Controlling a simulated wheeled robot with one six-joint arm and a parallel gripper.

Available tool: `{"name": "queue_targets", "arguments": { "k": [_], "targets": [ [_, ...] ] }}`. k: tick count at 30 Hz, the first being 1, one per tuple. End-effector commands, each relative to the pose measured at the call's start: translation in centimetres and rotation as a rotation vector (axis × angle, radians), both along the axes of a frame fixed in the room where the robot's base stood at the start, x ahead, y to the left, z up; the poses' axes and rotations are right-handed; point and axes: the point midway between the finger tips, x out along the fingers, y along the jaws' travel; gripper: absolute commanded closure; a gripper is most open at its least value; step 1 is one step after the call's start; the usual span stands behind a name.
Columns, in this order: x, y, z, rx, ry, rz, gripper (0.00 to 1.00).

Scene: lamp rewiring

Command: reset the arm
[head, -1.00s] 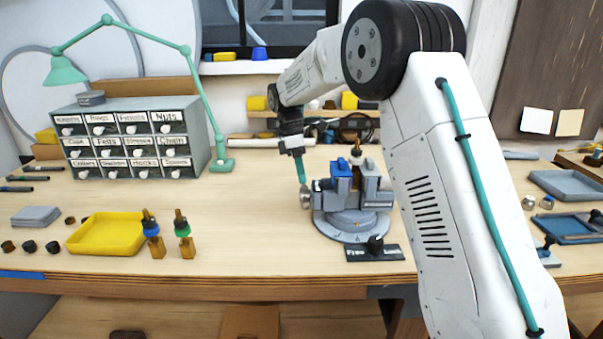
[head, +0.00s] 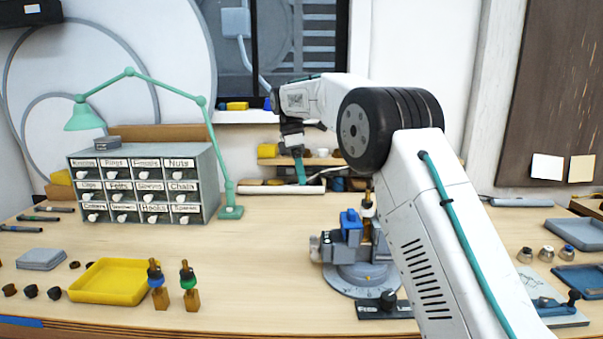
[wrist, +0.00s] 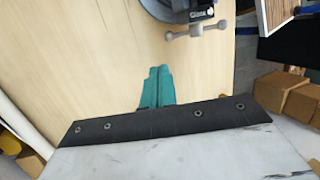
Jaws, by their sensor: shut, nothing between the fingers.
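My gripper (head: 300,171) is raised above the back of the workbench in the head view, behind and to the left of the grey vise. Its teal fingers are together and hold nothing; they also show in the wrist view (wrist: 157,88), over bare wood. The grey vise (head: 352,248) stands on a round base, with a blue part (head: 351,226) on it and a brass-coloured lamp piece (head: 367,228) upright in it. My arm hides part of the vise's right side. In the wrist view the vise's handle end (wrist: 190,30) is at the top, apart from my fingers.
A drawer cabinet (head: 142,185) and a green lamp (head: 229,212) stand at the left. A yellow tray (head: 112,282) and two lamp pieces on wooden blocks (head: 160,298) are at front left. Grey trays (head: 576,233) lie at the right. The bench middle is clear.

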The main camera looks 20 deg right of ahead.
Motion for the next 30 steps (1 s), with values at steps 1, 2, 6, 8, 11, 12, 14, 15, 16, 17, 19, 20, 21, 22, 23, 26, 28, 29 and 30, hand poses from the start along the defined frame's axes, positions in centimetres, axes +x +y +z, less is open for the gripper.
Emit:
{"name": "queue_targets", "arguments": {
  "k": [1, 2, 6, 8, 11, 12, 14, 15, 16, 17, 19, 20, 21, 22, 23, 26, 28, 29, 30],
  "targets": [
    [0.2, 0.0, 0.3, 0.0, -0.001, 0.0, 1.0],
    [0.2, 0.0, 0.4, 0.0, 0.0, 0.0, 1.0],
    [0.3, -0.1, 0.7, 0.0, 0.0, -0.001, 1.0],
    [0.3, -0.1, 0.7, -0.001, 0.0, -0.002, 1.0],
    [0.3, -0.1, 0.7, 0.0, 0.0, -0.002, 1.0],
    [0.3, -0.1, 0.7, 0.0, 0.0, -0.002, 1.0],
    [0.3, -0.1, 0.7, -0.002, -0.001, -0.009, 1.0],
    [0.3, -0.1, 0.7, -0.007, -0.003, -0.02, 1.0],
    [0.3, -0.1, 0.6, -0.011, -0.007, -0.032, 1.0],
    [0.5, -0.1, 0.6, -0.016, -0.014, -0.049, 1.0],
    [0.8, -0.1, 0.2, -0.034, -0.037, -0.105, 1.0],
    [0.8, -0.1, -0.4, -0.044, -0.038, -0.135, 1.0],
    [0.7, -0.1, -1.7, -0.06, -0.034, -0.182, 1.0],
    [0.4, -0.1, -2.7, -0.074, -0.029, -0.218, 1.0],
    [-0.1, -0.1, -3.2, -0.086, -0.031, -0.255, 1.0],
    [-2.0, -0.2, -3.9, -0.119, -0.045, -0.367, 1.0],
    [-3.7, -0.3, -3.8, -0.139, -0.058, -0.443, 1.0],
    [-4.5, -0.3, -3.8, -0.146, -0.066, -0.474, 1.0],
    [-5.7, -0.4, -3.6, -0.156, -0.074, -0.514, 1.0]
  ]
}}
